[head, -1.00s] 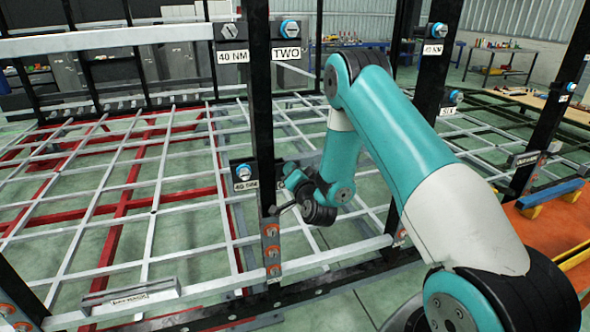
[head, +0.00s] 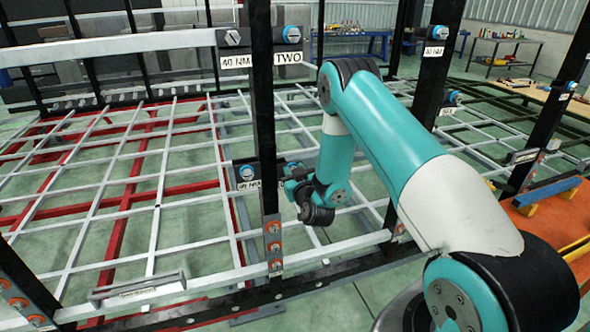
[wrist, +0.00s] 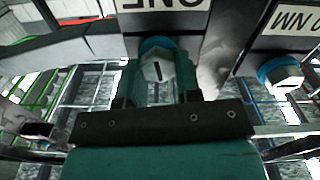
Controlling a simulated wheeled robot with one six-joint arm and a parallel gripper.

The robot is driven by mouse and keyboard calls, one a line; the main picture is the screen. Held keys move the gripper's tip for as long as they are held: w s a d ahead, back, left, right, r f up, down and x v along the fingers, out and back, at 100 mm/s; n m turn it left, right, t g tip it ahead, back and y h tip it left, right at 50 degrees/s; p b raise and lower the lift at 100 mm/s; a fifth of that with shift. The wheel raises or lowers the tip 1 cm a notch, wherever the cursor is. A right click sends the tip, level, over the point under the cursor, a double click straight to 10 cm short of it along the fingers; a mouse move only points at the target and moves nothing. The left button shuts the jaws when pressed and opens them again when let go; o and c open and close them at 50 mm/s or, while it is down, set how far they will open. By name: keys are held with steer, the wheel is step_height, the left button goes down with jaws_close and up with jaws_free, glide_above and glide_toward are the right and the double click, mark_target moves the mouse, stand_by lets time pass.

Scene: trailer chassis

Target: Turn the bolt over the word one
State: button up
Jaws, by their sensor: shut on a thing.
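In the wrist view the word ONE (wrist: 165,4) is upside down on a white label at the top. Its bolt (wrist: 158,62), a silver slotted hex head with a blue ring, sits just below the label in the picture. In the head view my gripper (head: 290,172) is at the black post, beside the lower 40 NM label. It hides the bolt and the word ONE there.
A neighbouring bolt (wrist: 281,74) with a blue ring is right of my gripper, under an NM label. The black post (head: 264,120) stands close to my arm. Higher on it are the TWO bolt (head: 291,34) and label. A silver grid frame (head: 160,180) spreads behind.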

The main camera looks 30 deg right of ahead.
steer(key=shift+w+a+r+n+p, duration=0.1)
steer(key=shift+n+p, duration=0.4)
steer(key=shift+n, duration=1.45)
steer(key=shift+w+n+p, duration=0.1)
steer(key=shift+n+p, duration=0.35)
steer(key=shift+n, duration=1.5)
steer(key=o, duration=0.9)
steer(key=shift+f, duration=0.2)
